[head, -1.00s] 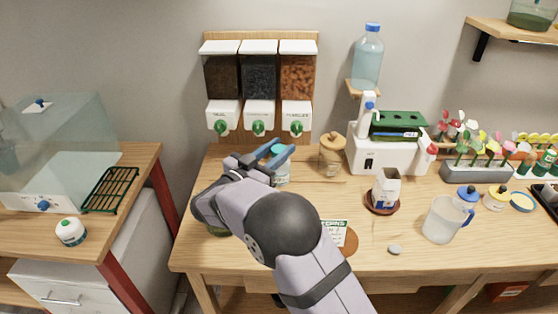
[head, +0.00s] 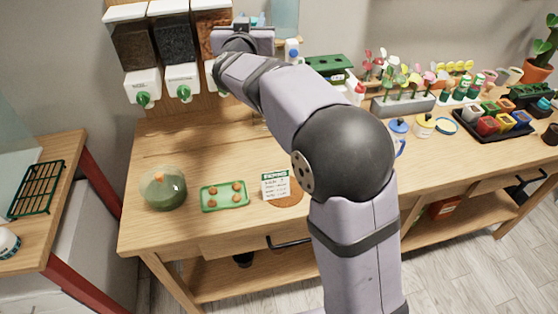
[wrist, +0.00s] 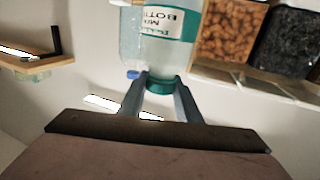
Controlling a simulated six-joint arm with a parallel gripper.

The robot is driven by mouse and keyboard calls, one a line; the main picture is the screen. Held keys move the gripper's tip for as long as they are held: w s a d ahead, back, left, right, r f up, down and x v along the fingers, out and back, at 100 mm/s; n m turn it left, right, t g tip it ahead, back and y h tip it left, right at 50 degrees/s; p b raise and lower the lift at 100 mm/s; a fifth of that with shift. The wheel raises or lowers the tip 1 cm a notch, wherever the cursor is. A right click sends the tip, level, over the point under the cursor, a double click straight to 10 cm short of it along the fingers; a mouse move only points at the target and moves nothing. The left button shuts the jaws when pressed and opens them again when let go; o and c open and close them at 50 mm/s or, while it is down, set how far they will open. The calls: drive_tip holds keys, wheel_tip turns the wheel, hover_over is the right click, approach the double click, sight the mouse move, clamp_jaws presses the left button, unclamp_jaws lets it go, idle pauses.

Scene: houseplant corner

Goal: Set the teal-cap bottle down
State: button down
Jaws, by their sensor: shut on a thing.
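The teal-cap bottle (wrist: 168,50) shows in the wrist view, with a teal and white label that reads upside down. Its teal cap (wrist: 160,86) is between the two fingers of my gripper (wrist: 160,92), which is shut on the bottle near the cap. In the head view my gripper (head: 250,22) is high at the top edge, in front of the dispensers. The bottle is mostly hidden or cut off there.
Wall dispensers (head: 182,82) are close to my gripper; a clear blue-capped bottle (wrist: 132,38) is beside the held one in the wrist view. A green terrarium jar (head: 163,190), green tray (head: 224,207) and card (head: 275,185) stand at the table's front.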

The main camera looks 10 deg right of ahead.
drive_tip(key=n+y, duration=0.2)
drive_tip(key=y, duration=0.1)
drive_tip(key=shift+w+d+r+t, duration=0.1)
drive_tip(key=shift+d+r+t, duration=0.1)
drive_tip(key=shift+d+t, duration=0.15)
drive_tip(key=shift+f+n+y, duration=0.2)
drive_tip(key=shift+n+y, duration=0.5)
drive_tip(key=shift+y, duration=0.4)
drive_tip(key=shift+s+d+f+n+y, duration=0.1)
drive_tip(key=shift+s+f+n+y, duration=0.1)
drive_tip(key=shift+f+n+y, duration=0.6)
drive_tip(key=shift+s+d+f+n+y, duration=0.15)
drive_tip(key=shift+f+n+y, duration=0.2)
drive_tip(key=shift+y, duration=0.75)
drive_tip(key=s+d+f+n+g+y, duration=0.1)
drive_tip(key=s+f+n+y, duration=0.1)
drive_tip(key=f, duration=0.6)
drive_tip(key=s+d+f+n+g+y, duration=0.1)
drive_tip(key=s+f+y, duration=0.3)
drive_tip(key=f, duration=0.5)
drive_tip(key=s+d+f+n+g+y+p, duration=0.1)
drive_tip(key=s+f+n+g+y, duration=0.2)
drive_tip(key=f, duration=0.5)
drive_tip(key=shift+s+f+n, duration=0.25)
drive_tip(key=shift+s+n, duration=0.1)
drive_tip(key=shift+s, duration=0.1)
drive_tip(key=shift+d+f, duration=0.1)
drive_tip(key=shift+f, duration=0.15)
drive_tip(key=c, duration=1.3)
unclamp_jaws()
